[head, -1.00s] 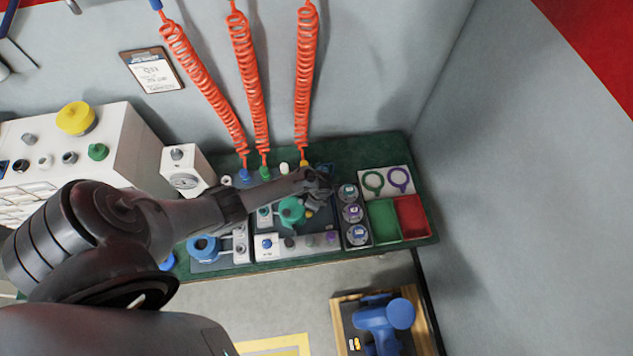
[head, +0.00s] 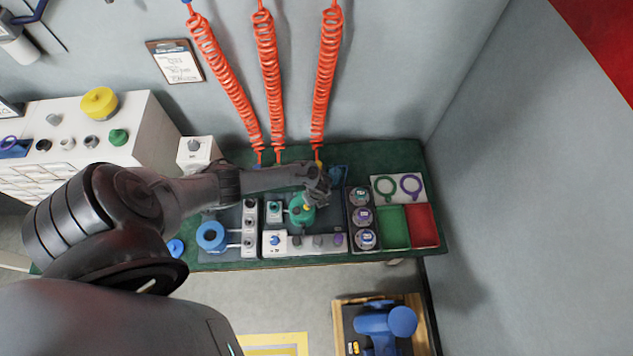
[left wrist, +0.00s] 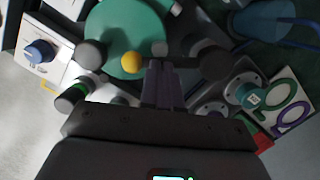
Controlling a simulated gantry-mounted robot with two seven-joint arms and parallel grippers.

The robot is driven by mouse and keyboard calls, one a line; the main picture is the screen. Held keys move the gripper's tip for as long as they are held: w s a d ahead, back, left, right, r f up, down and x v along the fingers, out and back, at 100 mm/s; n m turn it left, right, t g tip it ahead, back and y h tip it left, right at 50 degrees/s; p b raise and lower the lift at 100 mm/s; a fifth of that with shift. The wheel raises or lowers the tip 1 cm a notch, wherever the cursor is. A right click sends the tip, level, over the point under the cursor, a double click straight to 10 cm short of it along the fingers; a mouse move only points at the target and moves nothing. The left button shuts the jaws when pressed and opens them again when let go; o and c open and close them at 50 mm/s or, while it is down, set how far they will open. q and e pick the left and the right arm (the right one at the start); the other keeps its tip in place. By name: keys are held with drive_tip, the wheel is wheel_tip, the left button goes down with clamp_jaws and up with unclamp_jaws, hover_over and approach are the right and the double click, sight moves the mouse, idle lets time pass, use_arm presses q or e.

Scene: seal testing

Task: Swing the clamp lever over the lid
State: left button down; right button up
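The green round lid (head: 299,214) sits on the test fixture in the middle of the bench; it fills the top of the left wrist view (left wrist: 125,25). A yellow ball knob (left wrist: 131,62) shows at the lid's near edge, and in the head view (head: 307,208). I cannot make out the rest of the clamp lever. My left gripper (head: 318,192) is at the lid's upper right. In the left wrist view its fingers (left wrist: 160,75) are together, just right of the yellow knob, with nothing visible between them. Contact cannot be told. My right gripper is out of view.
A white strip with a blue knob (head: 275,240) lies in front of the lid. Round labelled parts (head: 362,216) stand to the right, beside a green bin (head: 394,228) and a red bin (head: 424,226). Orange coiled hoses (head: 325,80) hang behind.

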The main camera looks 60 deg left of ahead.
use_arm(q)
drive_tip(key=shift+s+a+f+m, duration=0.1)
drive_tip(key=shift+s+a+m, duration=0.1)
drive_tip(key=shift+m, duration=0.2)
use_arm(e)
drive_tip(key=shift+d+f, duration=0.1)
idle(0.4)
use_arm(q)
drive_tip(key=shift+w+d+r+p, duration=0.1)
drive_tip(key=shift+d+r+p, duration=0.3)
drive_tip(key=shift+r, duration=0.05)
drive_tip(key=d+r+p, duration=0.4)
drive_tip(key=r, duration=0.7)
drive_tip(key=shift+w+d, duration=0.15)
drive_tip(key=shift+w, duration=0.1)
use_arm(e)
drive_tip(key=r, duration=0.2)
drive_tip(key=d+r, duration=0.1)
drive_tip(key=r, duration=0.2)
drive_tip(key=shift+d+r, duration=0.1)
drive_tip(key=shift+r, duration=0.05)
